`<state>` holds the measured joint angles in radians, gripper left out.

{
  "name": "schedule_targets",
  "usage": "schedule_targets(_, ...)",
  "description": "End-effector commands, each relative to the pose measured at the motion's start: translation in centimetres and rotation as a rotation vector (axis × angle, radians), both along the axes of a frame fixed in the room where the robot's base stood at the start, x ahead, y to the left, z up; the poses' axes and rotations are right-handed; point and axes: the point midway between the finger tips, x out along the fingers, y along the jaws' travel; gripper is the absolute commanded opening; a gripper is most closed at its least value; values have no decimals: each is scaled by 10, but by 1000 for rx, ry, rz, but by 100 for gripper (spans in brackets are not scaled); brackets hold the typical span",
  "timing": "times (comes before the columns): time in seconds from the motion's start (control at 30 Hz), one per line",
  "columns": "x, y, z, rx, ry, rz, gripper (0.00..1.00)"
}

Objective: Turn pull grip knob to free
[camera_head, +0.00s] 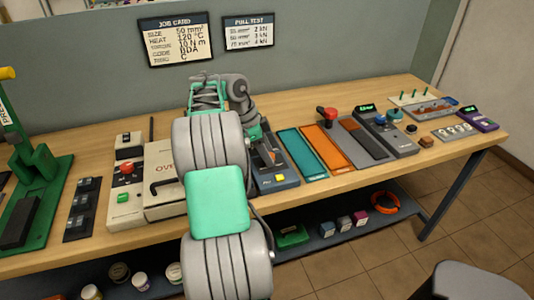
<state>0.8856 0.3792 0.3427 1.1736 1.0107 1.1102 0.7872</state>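I cannot tell for certain which knob is the pull grip knob. A red-topped knob (327,113) stands on a black post at the back end of a grey panel with a dark slot. My gripper (270,156) points down over a dark blue-grey device (277,178), left of all these knobs. Its fingers are small and partly hidden by my arm, so their opening and any contact are unclear.
Teal (300,155) and orange (327,149) trays lie between my gripper and the knobs. A box with a red button (127,168) and a cream oven-like box (162,160) stand left. A green press (40,172) is far left. Bare wood (300,92) runs along the back.

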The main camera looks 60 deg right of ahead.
Motion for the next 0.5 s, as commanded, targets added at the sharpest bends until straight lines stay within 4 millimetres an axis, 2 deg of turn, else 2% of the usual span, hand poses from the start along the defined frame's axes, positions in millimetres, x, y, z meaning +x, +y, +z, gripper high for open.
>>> schedule_targets(0.07, 0, 0, 0, 0, 0, 0, 45)
schedule_targets(0.5, 0, 0, 0, 0, 0, 0, 9)
